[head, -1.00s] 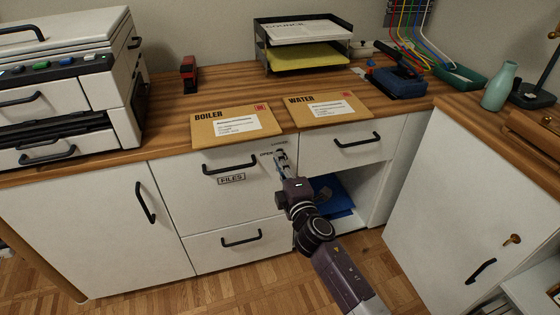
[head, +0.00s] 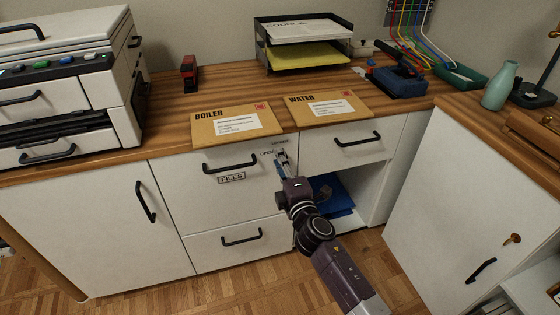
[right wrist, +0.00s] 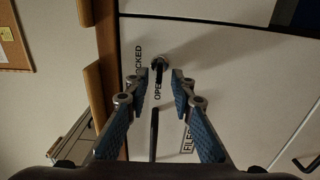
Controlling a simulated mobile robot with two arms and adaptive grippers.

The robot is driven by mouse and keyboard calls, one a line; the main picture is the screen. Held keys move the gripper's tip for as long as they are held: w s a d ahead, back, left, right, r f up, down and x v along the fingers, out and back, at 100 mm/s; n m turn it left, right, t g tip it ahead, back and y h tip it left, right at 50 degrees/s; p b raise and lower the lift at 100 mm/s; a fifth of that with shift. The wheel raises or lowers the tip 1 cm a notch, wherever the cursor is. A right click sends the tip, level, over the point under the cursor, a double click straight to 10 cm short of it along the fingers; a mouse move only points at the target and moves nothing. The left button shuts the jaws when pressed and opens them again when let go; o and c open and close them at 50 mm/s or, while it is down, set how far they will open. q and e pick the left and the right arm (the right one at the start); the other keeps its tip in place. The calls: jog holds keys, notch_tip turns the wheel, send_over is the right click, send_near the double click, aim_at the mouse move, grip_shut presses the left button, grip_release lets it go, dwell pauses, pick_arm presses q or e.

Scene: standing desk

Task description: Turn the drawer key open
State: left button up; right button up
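The white drawer marked FILES (head: 262,197) is shut in the head view. The words OPEN and LOCKED are printed near its upper right corner. In the right wrist view, a small round metal key or lock (right wrist: 158,63) sits on the drawer front beside these words. My right gripper (head: 282,158) is at this corner. The wrist view shows its two blue-padded fingers (right wrist: 160,82) apart, one on each side of the key, with a gap visible. The head view hides the key behind the fingers. My left gripper is not in view.
The drawer's black bar handle (head: 230,168) is left of my right gripper. Two brown envelopes, BOILER (head: 235,124) and WATER (head: 325,107), lie on the desktop above. An open cubby (head: 350,185) with a blue item is to the right. A white cabinet (head: 450,200) stands farther right.

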jog(key=shift+s, duration=0.1)
jog(key=v, duration=1.2)
jog(key=shift+d, duration=0.1)
